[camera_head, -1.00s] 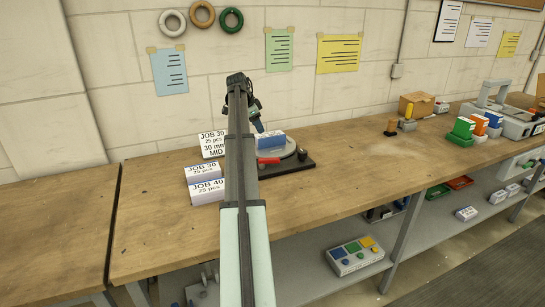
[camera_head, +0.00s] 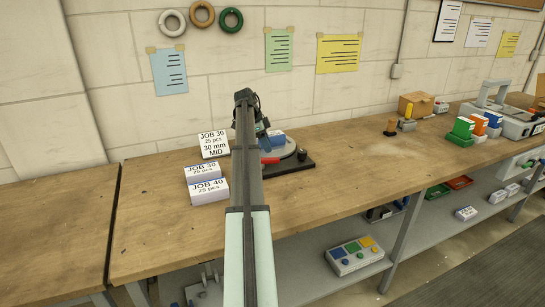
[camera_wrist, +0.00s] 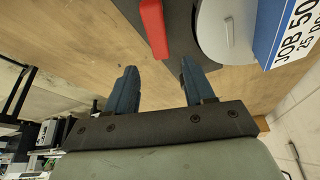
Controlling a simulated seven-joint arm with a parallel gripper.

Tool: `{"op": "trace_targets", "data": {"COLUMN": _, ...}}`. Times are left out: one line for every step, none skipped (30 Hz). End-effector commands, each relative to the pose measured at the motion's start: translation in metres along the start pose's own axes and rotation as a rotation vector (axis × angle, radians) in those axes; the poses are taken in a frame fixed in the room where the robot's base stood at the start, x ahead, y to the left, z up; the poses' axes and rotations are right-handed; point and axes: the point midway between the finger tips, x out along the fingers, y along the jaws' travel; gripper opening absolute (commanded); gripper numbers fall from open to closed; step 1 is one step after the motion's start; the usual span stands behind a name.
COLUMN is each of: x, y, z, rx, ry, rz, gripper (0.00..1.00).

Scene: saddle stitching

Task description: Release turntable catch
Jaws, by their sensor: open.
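The turntable is a round grey disc (camera_head: 288,152) on a dark base (camera_head: 300,165) near the back of the bench. Its red catch (camera_head: 269,161) sticks out at the front left, partly beside my arm. The catch shows as a red bar (camera_wrist: 154,28) at the top of the wrist view, next to the grey disc (camera_wrist: 212,30). A blue and white JOB 50 box (camera_wrist: 291,38) rests on the disc. My gripper (camera_wrist: 157,72) is open and empty, its two blue fingers apart, with the catch beyond the fingertips. My gripper is mostly hidden behind my arm in the head view.
A dark knob (camera_head: 302,154) rises from the base's right side. The bench (camera_head: 350,160) is clear to the right, up to small tools.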

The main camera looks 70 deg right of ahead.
Motion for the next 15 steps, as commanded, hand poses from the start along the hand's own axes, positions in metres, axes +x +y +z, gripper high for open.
{"op": "trace_targets", "data": {"x": 0.010, "y": 0.001, "z": 0.000, "rx": 0.000, "ry": 0.000, "rz": 0.001, "gripper": 0.53}}
{"op": "trace_targets", "data": {"x": 0.016, "y": 0.001, "z": 0.000, "rx": 0.000, "ry": 0.000, "rz": 0.002, "gripper": 0.53}}
{"op": "trace_targets", "data": {"x": 0.022, "y": 0.001, "z": 0.000, "rx": -0.001, "ry": 0.000, "rz": 0.002, "gripper": 0.53}}
{"op": "trace_targets", "data": {"x": 0.027, "y": 0.001, "z": 0.000, "rx": 0.000, "ry": 0.000, "rz": 0.002, "gripper": 0.53}}
{"op": "trace_targets", "data": {"x": 0.031, "y": 0.001, "z": 0.000, "rx": 0.000, "ry": 0.000, "rz": 0.001, "gripper": 0.53}}
{"op": "trace_targets", "data": {"x": 0.037, "y": 0.001, "z": 0.000, "rx": 0.000, "ry": 0.000, "rz": 0.001, "gripper": 0.53}}
{"op": "trace_targets", "data": {"x": 0.041, "y": 0.001, "z": 0.000, "rx": 0.000, "ry": 0.000, "rz": 0.001, "gripper": 0.53}}
{"op": "trace_targets", "data": {"x": 0.045, "y": 0.001, "z": 0.000, "rx": 0.000, "ry": 0.000, "rz": 0.001, "gripper": 0.53}}
{"op": "trace_targets", "data": {"x": 0.050, "y": 0.001, "z": 0.000, "rx": 0.000, "ry": 0.000, "rz": 0.002, "gripper": 0.53}}
{"op": "trace_targets", "data": {"x": 0.053, "y": 0.001, "z": 0.000, "rx": 0.000, "ry": 0.000, "rz": 0.001, "gripper": 0.53}}
{"op": "trace_targets", "data": {"x": 0.055, "y": 0.000, "z": 0.000, "rx": 0.000, "ry": 0.000, "rz": 0.000, "gripper": 0.53}}
{"op": "trace_targets", "data": {"x": 0.058, "y": 0.000, "z": 0.000, "rx": 0.000, "ry": 0.000, "rz": 0.000, "gripper": 0.53}}
{"op": "trace_targets", "data": {"x": 0.060, "y": 0.000, "z": 0.000, "rx": 0.000, "ry": 0.000, "rz": -0.001, "gripper": 0.53}}
{"op": "trace_targets", "data": {"x": 0.061, "y": 0.000, "z": 0.000, "rx": 0.000, "ry": 0.000, "rz": -0.001, "gripper": 0.53}}
{"op": "trace_targets", "data": {"x": 0.063, "y": 0.000, "z": 0.000, "rx": -0.001, "ry": 0.000, "rz": -0.001, "gripper": 0.53}}
